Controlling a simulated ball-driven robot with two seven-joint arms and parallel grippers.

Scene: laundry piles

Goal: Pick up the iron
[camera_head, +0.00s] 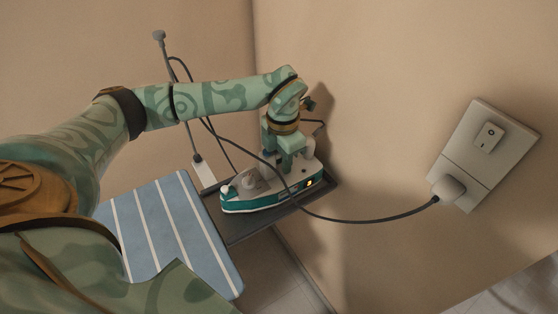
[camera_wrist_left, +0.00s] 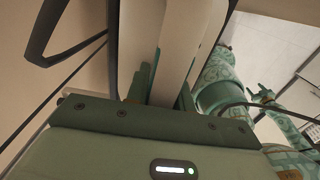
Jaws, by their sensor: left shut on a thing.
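The iron (camera_head: 248,190), white and grey with a teal lower band and a small lit orange light, rests upright on a dark tray (camera_head: 262,220) at the end of the ironing board. My left gripper (camera_head: 292,160) comes down from above and is shut on the iron's handle. In the left wrist view the pale handle (camera_wrist_left: 172,50) runs between the fingers of my left gripper (camera_wrist_left: 160,90). The gripper hides much of the handle in the head view. My right gripper is not in the head view.
The ironing board (camera_head: 165,230) has a blue cover with white stripes. A dark cord (camera_head: 350,221) hangs from a plug (camera_head: 448,187) in the wall socket and passes in front of the iron. A thin grey pole (camera_head: 178,95) stands behind. Walls close in behind and right.

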